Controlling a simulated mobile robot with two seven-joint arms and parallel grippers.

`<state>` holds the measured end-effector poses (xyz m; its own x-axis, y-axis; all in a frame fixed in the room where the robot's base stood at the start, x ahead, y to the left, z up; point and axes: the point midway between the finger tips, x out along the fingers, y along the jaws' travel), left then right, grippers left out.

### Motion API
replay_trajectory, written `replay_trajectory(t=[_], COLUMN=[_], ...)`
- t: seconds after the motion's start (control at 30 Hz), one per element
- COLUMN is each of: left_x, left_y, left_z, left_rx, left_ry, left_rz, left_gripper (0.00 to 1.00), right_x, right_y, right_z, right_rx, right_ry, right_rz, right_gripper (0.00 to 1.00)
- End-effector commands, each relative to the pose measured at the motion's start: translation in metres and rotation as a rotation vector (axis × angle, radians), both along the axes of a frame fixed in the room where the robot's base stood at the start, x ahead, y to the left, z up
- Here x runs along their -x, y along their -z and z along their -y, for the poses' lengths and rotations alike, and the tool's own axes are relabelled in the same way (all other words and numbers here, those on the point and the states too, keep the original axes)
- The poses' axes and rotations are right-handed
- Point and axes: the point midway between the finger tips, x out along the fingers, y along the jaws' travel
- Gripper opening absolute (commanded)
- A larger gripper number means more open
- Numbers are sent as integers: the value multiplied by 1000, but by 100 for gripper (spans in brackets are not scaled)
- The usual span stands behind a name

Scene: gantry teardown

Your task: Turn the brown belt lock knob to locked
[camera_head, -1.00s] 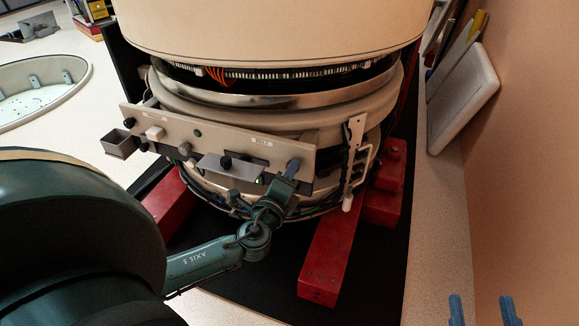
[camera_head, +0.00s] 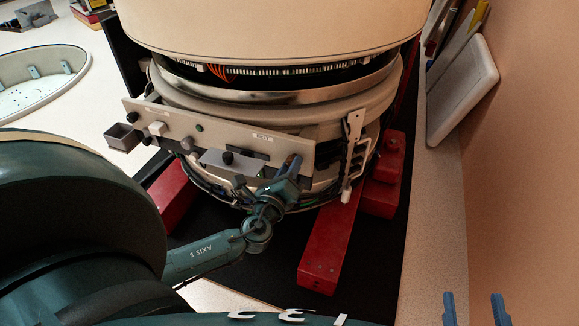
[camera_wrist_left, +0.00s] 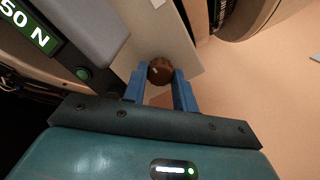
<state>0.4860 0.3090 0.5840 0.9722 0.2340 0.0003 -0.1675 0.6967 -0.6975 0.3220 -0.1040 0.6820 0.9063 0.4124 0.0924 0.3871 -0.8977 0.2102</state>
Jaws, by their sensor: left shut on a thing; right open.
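The brown belt lock knob (camera_wrist_left: 160,70) shows in the left wrist view, on the beige control panel (camera_wrist_left: 186,52). My left gripper (camera_wrist_left: 160,78) has its two blue fingers on either side of the knob and is shut on it. In the head view my left gripper (camera_head: 293,165) is at the right end of the panel (camera_head: 220,133), below the white label, and hides the knob. A small light mark shows on the knob's face. My right gripper (camera_head: 474,310) shows only as two blue fingertips at the bottom right, apart and empty.
The panel is on a large round beige machine (camera_head: 270,30) standing on red feet (camera_head: 328,250). A grey bracket (camera_head: 231,162) with a black knob juts from the panel left of my gripper. A white-handled bracket (camera_head: 353,155) hangs to the right. Grey panels lean at the right wall.

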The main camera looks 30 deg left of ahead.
Motion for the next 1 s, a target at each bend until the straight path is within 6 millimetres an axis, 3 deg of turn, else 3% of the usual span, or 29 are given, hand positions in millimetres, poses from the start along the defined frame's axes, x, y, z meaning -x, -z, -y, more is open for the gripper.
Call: replay_trajectory(t=[0.23, 0.27, 0.53, 0.83, 1.0], left_x=[0, 0, 0, 4, 29], left_y=[1, 1, 1, 0, 0], left_z=[1, 1, 0, 1, 7], left_rx=[-4, -4, -3, -2, -2], left_ry=[3, 3, 2, 1, 1], left_rz=[-2, -2, -1, -2, -5], left_gripper=[5, 29, 50, 50, 50], right_x=[0, 0, 1, 1, 1], right_y=[-1, -1, -1, -2, -3], right_z=[0, 0, -1, -2, -1], right_rx=[-1, -1, -1, -2, -1], right_ry=[0, 0, -6, -8, -4], right_rz=[0, 0, 5, 5, -12], right_gripper=[48, 48, 48, 48, 48])
